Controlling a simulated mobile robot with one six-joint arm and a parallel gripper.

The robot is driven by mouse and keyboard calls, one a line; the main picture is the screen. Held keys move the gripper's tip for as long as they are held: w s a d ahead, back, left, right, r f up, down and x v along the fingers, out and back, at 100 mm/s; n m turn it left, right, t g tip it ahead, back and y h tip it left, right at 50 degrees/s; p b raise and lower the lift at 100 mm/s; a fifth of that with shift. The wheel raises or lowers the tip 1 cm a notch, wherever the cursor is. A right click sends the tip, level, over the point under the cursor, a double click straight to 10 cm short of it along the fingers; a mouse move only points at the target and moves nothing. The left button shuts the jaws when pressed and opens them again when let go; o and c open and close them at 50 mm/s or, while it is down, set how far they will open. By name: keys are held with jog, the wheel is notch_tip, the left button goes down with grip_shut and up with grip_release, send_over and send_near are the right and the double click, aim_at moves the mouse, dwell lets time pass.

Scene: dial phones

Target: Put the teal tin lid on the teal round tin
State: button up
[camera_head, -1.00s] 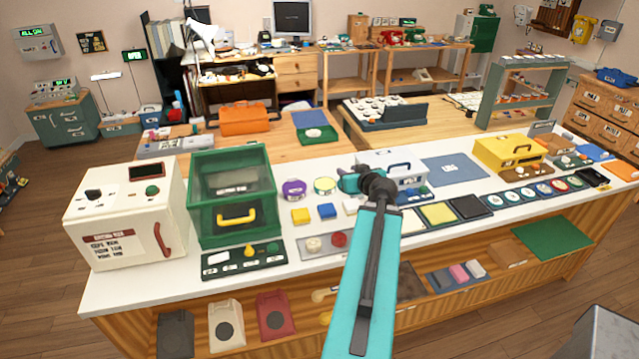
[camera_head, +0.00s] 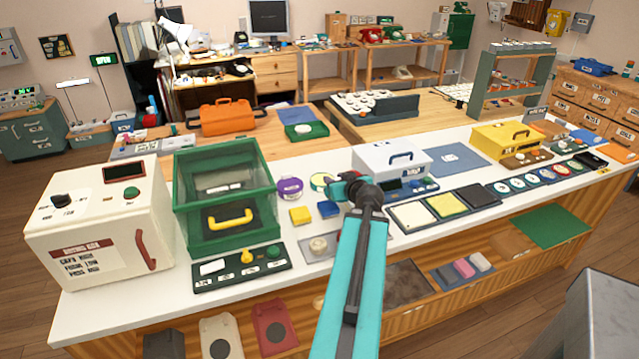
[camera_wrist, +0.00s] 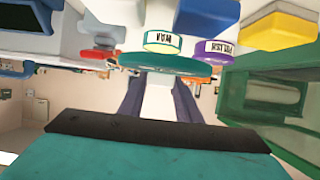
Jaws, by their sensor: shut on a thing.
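My gripper (camera_head: 343,188) is above the white counter, just right of the round tins. In the wrist view my gripper (camera_wrist: 160,88) shows two dark fingers shut on a flat teal disc (camera_wrist: 165,63), seen nearly edge-on, which looks like the teal tin lid. A purple tin (camera_head: 290,187) stands farther left.
A yellow block (camera_head: 300,215) and a blue block (camera_head: 328,209) lie in front of the tins. A green clear-sided case (camera_head: 225,190) stands left, a white case (camera_head: 392,160) right. A red round thing (camera_wrist: 97,53) sits beside the tins in the wrist view.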

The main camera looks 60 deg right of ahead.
jog(key=shift+w, duration=0.1)
jog(key=p, duration=0.6)
send_over(319, 174)
jog(key=shift+s+a+f, duration=0.25)
jog(key=shift+s+f, duration=0.05)
jog(key=shift+f, duration=0.4)
jog(key=shift+w, duration=0.1)
jog(key=shift+w+d, duration=0.15)
jog(key=shift+d, duration=0.05)
jog(key=shift+w+d+f+p, duration=0.1)
jog(key=shift+w+d+p, duration=0.05)
jog(key=shift+p, duration=0.2)
jog(key=shift+f+p, duration=0.6)
jog(key=shift+f, duration=1.1)
jog(key=shift+f, duration=0.1)
jog(key=o, duration=1)
